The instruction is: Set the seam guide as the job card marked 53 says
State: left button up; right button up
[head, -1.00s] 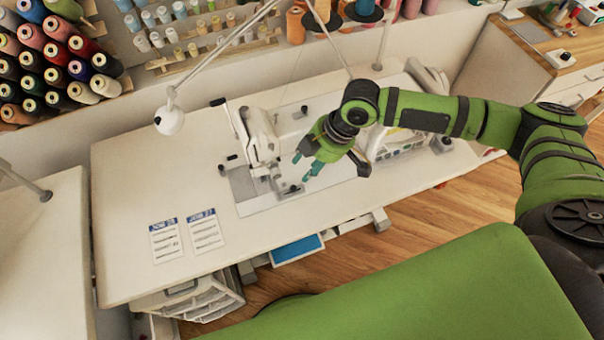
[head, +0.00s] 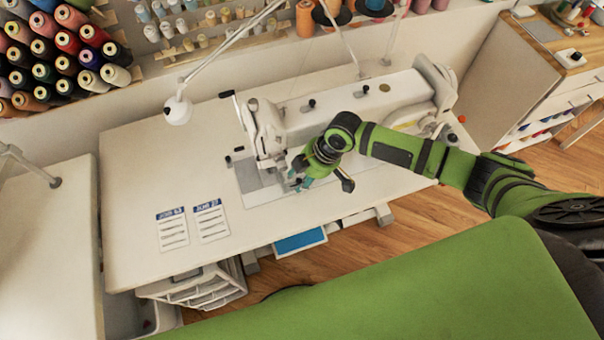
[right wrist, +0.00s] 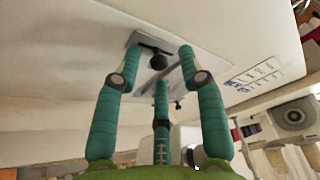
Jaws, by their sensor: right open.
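The white sewing machine (head: 345,112) stands on the white table (head: 135,165). My right gripper (head: 298,180) is at the machine's left end, low over the metal plate (head: 257,172). In the right wrist view its three teal fingers (right wrist: 160,88) are spread open. A black knob (right wrist: 158,62), apparently the seam guide's, shows between and beyond the fingertips, with a dark bar beside it; I cannot tell contact. The gripper largely hides this spot in the head view. Two job cards, left (head: 172,229) and right (head: 210,220), lie flat; their numbers are too small to read surely. My left gripper is out of view.
A white lamp (head: 177,110) hangs over the table's left back part. Thread cones (head: 65,65) fill a rack behind. The table around the cards is clear. White drawers (head: 195,287) stand below. My right arm reaches in across the machine's front.

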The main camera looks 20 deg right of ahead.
grip_shut()
jog(key=shift+a+r+p, duration=0.1)
jog(key=shift+a+p, duration=0.05)
jog(key=shift+p, duration=0.25)
grip_release()
jog(key=v, duration=1.2)
jog(key=shift+a, duration=0.1)
